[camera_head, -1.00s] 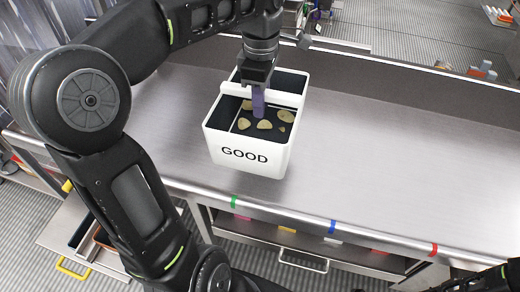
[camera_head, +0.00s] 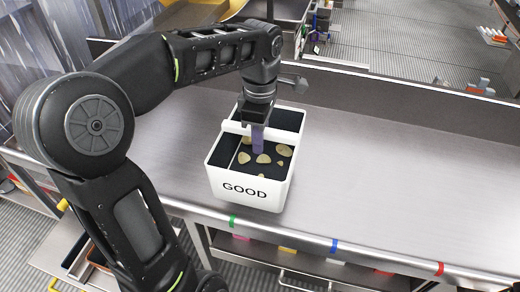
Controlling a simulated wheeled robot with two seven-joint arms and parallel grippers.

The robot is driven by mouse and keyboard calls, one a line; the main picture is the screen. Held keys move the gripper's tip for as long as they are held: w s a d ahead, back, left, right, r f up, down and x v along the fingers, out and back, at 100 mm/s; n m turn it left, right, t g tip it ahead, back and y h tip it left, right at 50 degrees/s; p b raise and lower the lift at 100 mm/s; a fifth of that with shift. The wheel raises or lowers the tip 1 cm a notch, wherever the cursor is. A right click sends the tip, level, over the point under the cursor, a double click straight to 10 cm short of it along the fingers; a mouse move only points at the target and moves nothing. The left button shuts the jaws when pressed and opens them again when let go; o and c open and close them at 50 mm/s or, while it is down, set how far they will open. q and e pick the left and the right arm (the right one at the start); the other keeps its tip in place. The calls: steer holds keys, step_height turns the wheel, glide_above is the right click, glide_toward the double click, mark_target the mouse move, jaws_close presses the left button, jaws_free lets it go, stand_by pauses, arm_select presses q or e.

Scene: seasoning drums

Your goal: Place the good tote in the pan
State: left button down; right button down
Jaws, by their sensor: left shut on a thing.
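The good tote (camera_head: 245,190) is a white open box with the word GOOD on its front. Its dark inside is split by a white crossbar (camera_head: 240,129), and several tan chip-like pieces lie in the front part. My left gripper (camera_head: 258,135) points down into the tote from above and is shut on it near the crossbar. The fingers partly hide the grip. The tote is upright over the near part of the metal worktop; I cannot tell whether it touches. I cannot make out a pan. My right gripper is not in view.
The steel worktop (camera_head: 390,180) is bare to the right of the tote. Its front edge has green (camera_head: 232,222), blue (camera_head: 334,245) and red (camera_head: 440,268) marks. A raised back wall (camera_head: 400,95) runs behind it. Drawers lie below the front edge.

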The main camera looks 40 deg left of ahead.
mark_target(260, 170)
arm_select(q)
step_height(260, 170, down, 4)
steer(key=shift+r, duration=0.2)
steer(key=shift+f+b, duration=0.4)
steer(key=shift+f, duration=0.3)
steer(key=c, duration=1.3)
jaws_free()
steer(key=shift+o, duration=0.2)
steer(key=shift+r, duration=0.1)
